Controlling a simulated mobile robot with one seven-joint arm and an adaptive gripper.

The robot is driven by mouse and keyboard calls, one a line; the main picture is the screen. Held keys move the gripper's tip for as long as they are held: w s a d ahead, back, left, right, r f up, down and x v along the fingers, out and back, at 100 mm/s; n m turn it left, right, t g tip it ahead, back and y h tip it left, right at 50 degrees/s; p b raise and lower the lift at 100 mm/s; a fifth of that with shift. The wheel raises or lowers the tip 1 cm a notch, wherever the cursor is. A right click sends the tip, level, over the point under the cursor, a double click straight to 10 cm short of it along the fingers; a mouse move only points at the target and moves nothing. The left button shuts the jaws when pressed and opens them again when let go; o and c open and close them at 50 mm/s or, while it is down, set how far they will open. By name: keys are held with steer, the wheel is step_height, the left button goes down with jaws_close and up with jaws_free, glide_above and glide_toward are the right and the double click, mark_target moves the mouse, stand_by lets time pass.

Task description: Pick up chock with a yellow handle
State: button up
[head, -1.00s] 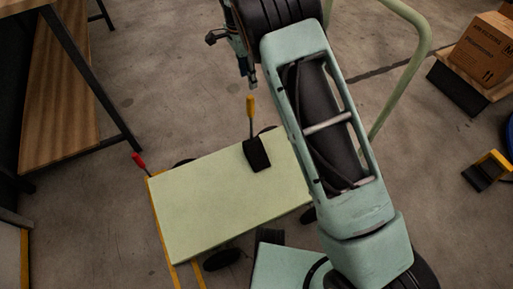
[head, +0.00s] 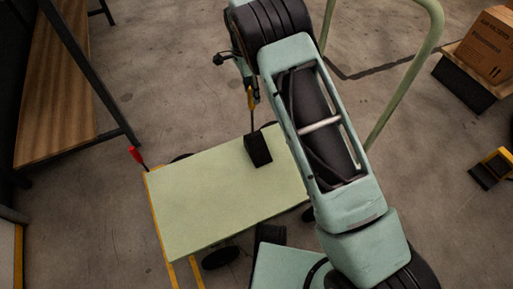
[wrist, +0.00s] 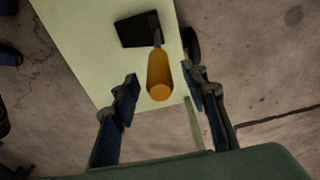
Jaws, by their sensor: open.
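The chock is a black block (head: 258,151) on the pale green platform (head: 225,205), near its far edge. Its yellow handle (head: 250,98) stands up from it on a thin rod. In the wrist view the orange-yellow handle (wrist: 159,75) points towards the camera, with the black block (wrist: 137,29) behind it. My gripper (wrist: 163,88) is open, with one finger on each side of the handle's end and gaps on both sides. In the head view my gripper (head: 252,95) is at the handle's upper part, and my arm partly hides it.
A red-handled lever (head: 136,156) stands at the platform's left corner. A pale green rail (head: 405,75) rises at the right. A wooden bench (head: 62,90) is at the left. Boxes (head: 480,50) and another black-and-yellow chock (head: 490,170) are at the right.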

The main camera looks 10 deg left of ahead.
steer(key=shift+r, duration=0.1)
jaws_close()
steer(key=shift+w+r, duration=0.1)
stand_by(0.3)
